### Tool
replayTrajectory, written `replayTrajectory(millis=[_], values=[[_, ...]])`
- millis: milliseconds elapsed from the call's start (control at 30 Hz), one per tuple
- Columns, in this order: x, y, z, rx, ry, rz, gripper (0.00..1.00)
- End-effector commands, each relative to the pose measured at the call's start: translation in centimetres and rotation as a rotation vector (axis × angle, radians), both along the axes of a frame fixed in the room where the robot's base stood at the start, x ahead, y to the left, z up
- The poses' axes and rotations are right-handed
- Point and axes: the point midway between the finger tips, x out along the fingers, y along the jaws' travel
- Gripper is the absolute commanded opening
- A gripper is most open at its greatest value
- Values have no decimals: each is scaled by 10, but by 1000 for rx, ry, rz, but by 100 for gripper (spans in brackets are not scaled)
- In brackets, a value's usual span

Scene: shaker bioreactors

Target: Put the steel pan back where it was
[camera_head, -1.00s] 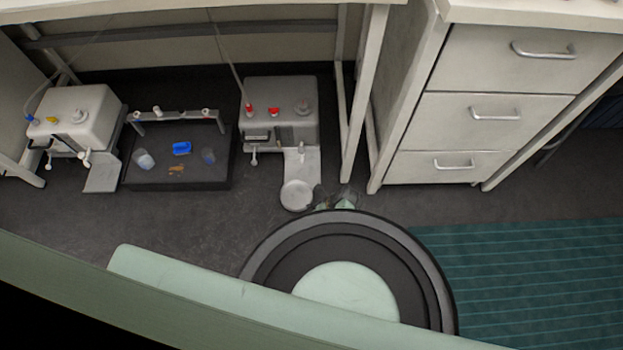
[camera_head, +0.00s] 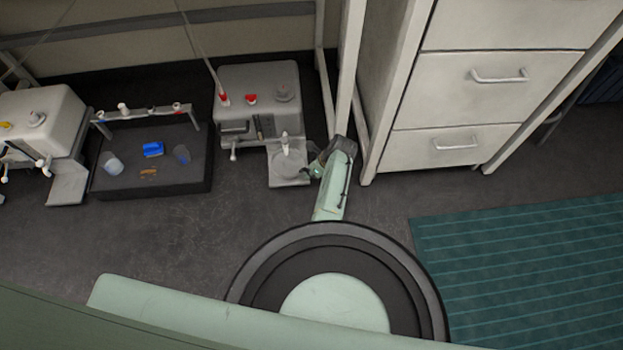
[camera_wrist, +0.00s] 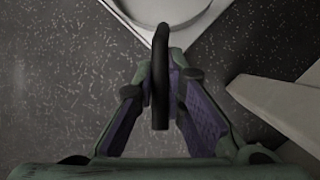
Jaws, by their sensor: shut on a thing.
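The steel pan (camera_head: 289,164) is a small round silver dish over the light plate (camera_head: 290,183) at the front of the right-hand white machine. I cannot tell whether it rests on the plate or hovers just above it. My gripper (camera_head: 315,170) is at the pan's right side, seen from behind my arm. In the wrist view my gripper (camera_wrist: 162,98) is shut on the pan's black handle (camera_wrist: 160,65), which stands between the purple-padded fingers. Part of the pan (camera_wrist: 165,8) shows at the top edge, above the pale plate (camera_wrist: 205,22); the rest is cut off.
The white machine (camera_head: 257,85) with red knobs stands behind the plate. A dark tray (camera_head: 190,188) with cups and a blue item is to its left, then another white machine (camera_head: 45,105). A table leg (camera_head: 351,75) and drawer cabinet (camera_head: 455,100) stand close right of my gripper.

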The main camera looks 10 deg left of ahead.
Motion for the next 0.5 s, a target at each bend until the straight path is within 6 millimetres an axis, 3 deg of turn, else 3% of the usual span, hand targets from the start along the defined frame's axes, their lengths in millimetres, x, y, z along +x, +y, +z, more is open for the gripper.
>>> replayTrajectory(millis=[33,133,500], values=[[0,0,-14,1,-1,1,0],[0,0,-24,0,-2,0,0],[0,0,-24,0,0,0,0]])
